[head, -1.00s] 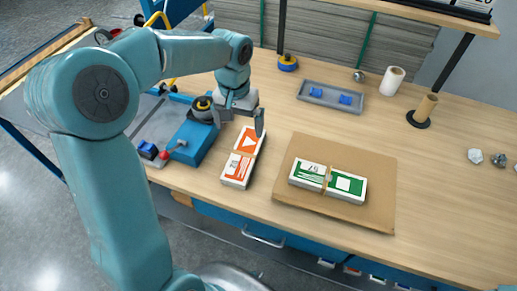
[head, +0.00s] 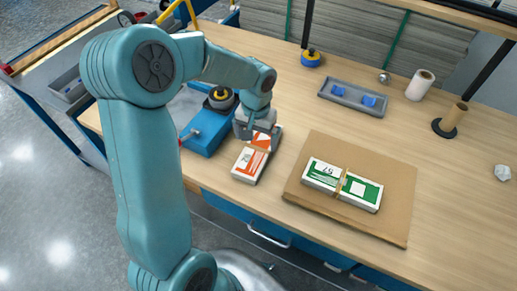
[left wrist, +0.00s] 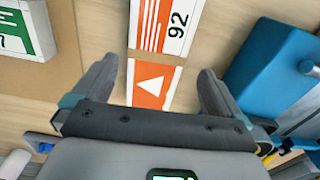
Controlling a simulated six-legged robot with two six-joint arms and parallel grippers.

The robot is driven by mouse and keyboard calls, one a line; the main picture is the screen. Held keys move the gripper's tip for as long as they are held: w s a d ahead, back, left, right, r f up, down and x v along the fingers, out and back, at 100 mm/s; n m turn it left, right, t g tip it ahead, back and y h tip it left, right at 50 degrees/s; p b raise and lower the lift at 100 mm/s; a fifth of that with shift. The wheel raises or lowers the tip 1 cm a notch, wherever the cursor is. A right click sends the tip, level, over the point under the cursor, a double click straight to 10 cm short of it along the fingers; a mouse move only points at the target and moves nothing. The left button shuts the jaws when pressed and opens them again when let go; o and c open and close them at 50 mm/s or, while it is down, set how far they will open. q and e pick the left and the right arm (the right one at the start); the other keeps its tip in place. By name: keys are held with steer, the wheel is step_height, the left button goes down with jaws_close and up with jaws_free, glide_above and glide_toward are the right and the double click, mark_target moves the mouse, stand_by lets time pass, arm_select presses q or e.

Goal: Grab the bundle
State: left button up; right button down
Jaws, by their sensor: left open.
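The orange-and-white bundle (head: 247,165) lies on the wooden table, with a tan band across its middle. It also shows in the left wrist view (left wrist: 152,86). My left gripper (head: 259,139) is open over its far end. In the left wrist view the left gripper's fingers (left wrist: 158,70) stand apart, one on each side of the bundle, with gaps between; I cannot tell their exact height. A green-and-white bundle (head: 361,191), also banded, lies on a cardboard sheet (head: 310,148) to the right. My right gripper is not in view.
A blue device (head: 203,130) with a yellow-and-black roll stands close left of the gripper. A grey tray (head: 338,97) with blue pieces, a white roll (head: 420,85) and a brown tube on a stand (head: 453,118) are farther back. The table's front edge is near.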

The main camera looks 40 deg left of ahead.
mark_target(257, 149)
arm_select(q)
steer(key=f, duration=0.5)
steer(key=shift+s+d, duration=0.15)
steer(key=shift+d, duration=0.1)
steer(key=shift+r, duration=0.1)
steer(key=c, duration=1.1)
